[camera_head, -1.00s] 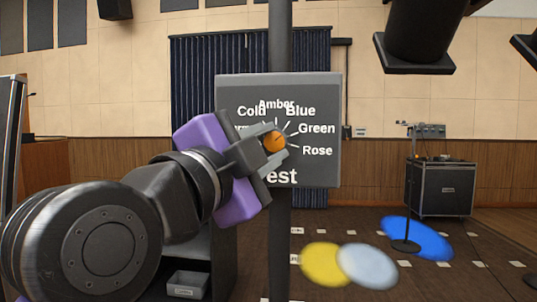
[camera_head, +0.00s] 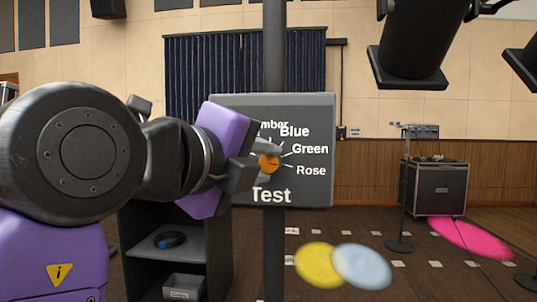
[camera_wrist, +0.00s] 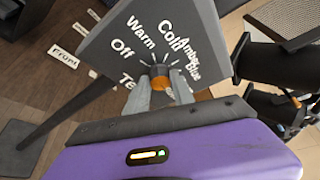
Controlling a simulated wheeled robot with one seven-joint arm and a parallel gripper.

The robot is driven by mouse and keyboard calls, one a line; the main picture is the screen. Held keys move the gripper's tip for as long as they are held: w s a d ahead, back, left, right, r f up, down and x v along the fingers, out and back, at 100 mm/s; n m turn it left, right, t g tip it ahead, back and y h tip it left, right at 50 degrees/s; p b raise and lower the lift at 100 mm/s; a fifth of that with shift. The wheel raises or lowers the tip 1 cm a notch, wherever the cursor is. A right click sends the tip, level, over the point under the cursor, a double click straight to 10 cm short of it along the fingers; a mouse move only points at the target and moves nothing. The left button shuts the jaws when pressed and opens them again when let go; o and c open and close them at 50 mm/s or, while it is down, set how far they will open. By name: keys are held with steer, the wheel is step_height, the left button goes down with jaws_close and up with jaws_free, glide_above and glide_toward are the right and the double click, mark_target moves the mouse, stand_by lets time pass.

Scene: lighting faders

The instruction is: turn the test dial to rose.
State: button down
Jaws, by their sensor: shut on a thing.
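The test dial is an orange knob (camera_head: 269,163) on a dark grey panel (camera_head: 312,114) on a post. White labels around it include Blue, Green and Rose, with "Test" below; the arm hides the left labels in the head view. My gripper (camera_head: 266,164) reaches in from the left, its grey fingers shut on the knob. The wrist view shows the knob (camera_wrist: 160,82) between both fingertips, with Off, Warm, Cold, Amber and Blue readable. A dark mark shows on the knob, but I cannot tell its exact setting. A pink light patch (camera_head: 472,240) lies on the floor at right.
A yellow patch (camera_head: 318,265) and a pale blue patch (camera_head: 363,266) lie on the floor. A black case (camera_head: 436,188) stands at the right behind a thin stand. A dark shelf unit (camera_head: 218,255) is below my arm. A black lamp (camera_head: 410,50) hangs at upper right.

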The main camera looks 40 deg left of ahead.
steer(key=shift+m+g, duration=0.3)
steer(key=shift+m, duration=0.1)
steer(key=shift+p, duration=0.3)
steer(key=c, duration=1.1)
jaws_free()
steer(key=shift+p+v, duration=0.75)
steer(key=shift+v, duration=3.1)
steer(key=shift+d, duration=0.1)
